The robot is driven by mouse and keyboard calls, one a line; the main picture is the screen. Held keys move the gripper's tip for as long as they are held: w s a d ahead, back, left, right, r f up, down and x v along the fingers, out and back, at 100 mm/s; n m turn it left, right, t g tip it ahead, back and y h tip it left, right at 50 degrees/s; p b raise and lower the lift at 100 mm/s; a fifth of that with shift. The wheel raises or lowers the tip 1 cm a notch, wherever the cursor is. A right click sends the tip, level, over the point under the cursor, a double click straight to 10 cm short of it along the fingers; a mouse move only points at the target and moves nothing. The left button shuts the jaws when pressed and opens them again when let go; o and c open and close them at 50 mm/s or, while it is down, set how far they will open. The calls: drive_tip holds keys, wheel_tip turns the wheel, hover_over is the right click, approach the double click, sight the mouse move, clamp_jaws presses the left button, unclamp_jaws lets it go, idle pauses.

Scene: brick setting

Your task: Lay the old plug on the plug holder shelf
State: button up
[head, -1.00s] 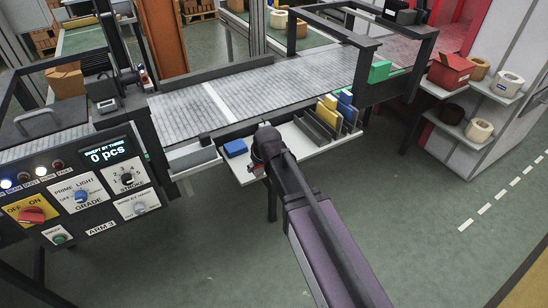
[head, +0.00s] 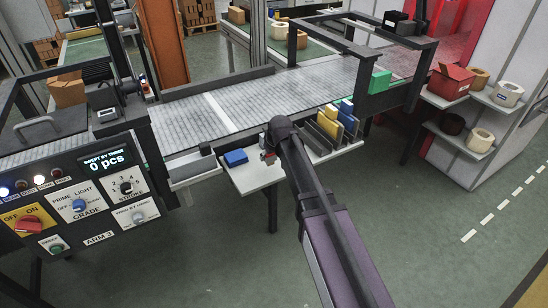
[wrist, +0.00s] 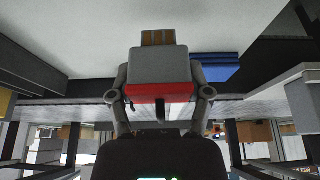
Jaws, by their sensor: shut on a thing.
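My gripper (wrist: 160,95) is shut on a plug (wrist: 158,66) in the wrist view. The plug has a pale grey body, a red band between the fingers and gold-brown contacts at its far end. In the head view my gripper (head: 268,157) is over the white shelf (head: 254,181) in front of the conveyor, with a little red showing at its tip. My arm hides part of the shelf. I cannot tell whether the plug touches the shelf. A blue block (head: 235,157) lies on the shelf left of my gripper; it also shows in the wrist view (wrist: 218,68).
Dark dividers with yellow (head: 328,112) and blue (head: 347,108) plates stand on the shelf's right part. The conveyor (head: 250,103) runs behind it. A control panel (head: 85,195) is at the left.

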sight(273, 155)
drive_tip(key=shift+w+d+f, duration=0.1)
drive_tip(key=shift+w+d, duration=0.05)
drive_tip(key=shift+w, duration=0.5)
drive_tip(key=shift+w+d+f, duration=0.1)
drive_tip(key=shift+w+d, duration=0.05)
drive_tip(key=shift+w, duration=0.5)
drive_tip(key=shift+w, duration=0.1)
drive_tip(key=shift+w, duration=0.3)
drive_tip(key=shift+w+d+f+b, duration=0.1)
drive_tip(key=shift+w+f+b, duration=0.05)
drive_tip(key=shift+f+b, duration=0.4)
drive_tip(key=shift+w+d+f+b, duration=0.1)
drive_tip(key=shift+f+b, duration=0.35)
drive_tip(key=shift+b, duration=0.1)
drive_tip(key=shift+a+f+b, duration=0.1)
drive_tip(key=shift+f+b, duration=0.65)
drive_tip(key=shift+b, duration=0.05)
drive_tip(key=shift+f, duration=0.2)
drive_tip(key=o, duration=1.3)
drive_tip(key=shift+r, duration=0.25)
